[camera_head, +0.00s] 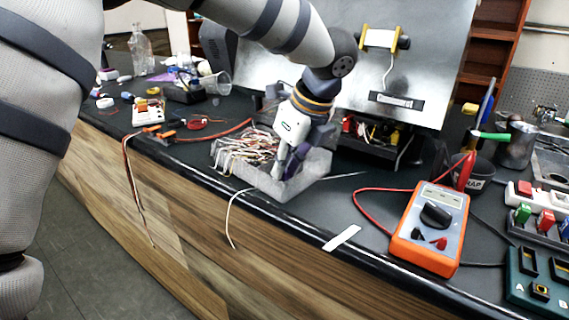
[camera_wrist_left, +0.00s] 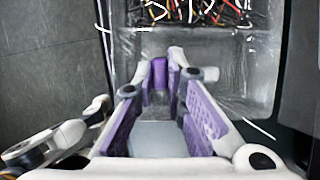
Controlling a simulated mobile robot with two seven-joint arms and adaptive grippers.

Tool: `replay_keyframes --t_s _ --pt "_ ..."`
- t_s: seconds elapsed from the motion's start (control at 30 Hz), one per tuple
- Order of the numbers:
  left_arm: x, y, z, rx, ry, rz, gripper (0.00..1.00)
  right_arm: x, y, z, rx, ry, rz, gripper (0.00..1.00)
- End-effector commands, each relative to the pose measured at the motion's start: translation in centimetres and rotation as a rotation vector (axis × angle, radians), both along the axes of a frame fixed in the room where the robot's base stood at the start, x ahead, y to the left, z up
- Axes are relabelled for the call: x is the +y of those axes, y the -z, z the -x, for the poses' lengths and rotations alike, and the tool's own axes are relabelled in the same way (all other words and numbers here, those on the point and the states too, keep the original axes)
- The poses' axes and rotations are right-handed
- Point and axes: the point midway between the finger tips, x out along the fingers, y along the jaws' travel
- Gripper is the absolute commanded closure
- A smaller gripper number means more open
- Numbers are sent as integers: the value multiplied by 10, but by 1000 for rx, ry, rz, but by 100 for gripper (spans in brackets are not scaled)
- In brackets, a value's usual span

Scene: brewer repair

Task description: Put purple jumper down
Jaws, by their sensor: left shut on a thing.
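My left gripper (camera_head: 283,170) reaches down into the grey tray (camera_head: 302,180) on the dark bench. In the left wrist view its purple-padded fingers point toward the tray, and a small purple piece, the purple jumper (camera_wrist_left: 160,74), sits between the fingertips. The gripper is shut on it. The jumper is over the bare part of the tray; whether it touches the floor of the tray I cannot tell. In the head view the gripper hides the jumper. My right gripper is not in view.
A heap of coloured wires (camera_head: 250,148) fills the tray's left part. A white wire (camera_head: 231,215) hangs over the bench edge. An orange multimeter (camera_head: 432,228) stands to the right, with a white strip (camera_head: 342,238) near it. A metal panel (camera_head: 400,75) rises behind.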

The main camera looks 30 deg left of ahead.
Motion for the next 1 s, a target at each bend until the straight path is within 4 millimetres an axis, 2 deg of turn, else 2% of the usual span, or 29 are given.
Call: replay_keyframes --t_s 0.17,0.2,0.23,0.57,0.67,0.9,1.0 --pt "0 2 0 1 1 0 100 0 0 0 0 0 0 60" --pt "0 3 0 1 1 -1 86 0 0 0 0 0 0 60" --pt "0 3 0 1 0 -1 80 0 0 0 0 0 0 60" --pt "0 -1 0 -1 -1 0 80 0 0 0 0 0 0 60" --pt "-7 -16 0 -4 0 1 80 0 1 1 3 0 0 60" --pt "-31 -77 6 -4 1 0 80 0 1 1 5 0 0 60" --pt "-39 -95 7 -3 -1 1 80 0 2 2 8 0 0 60"
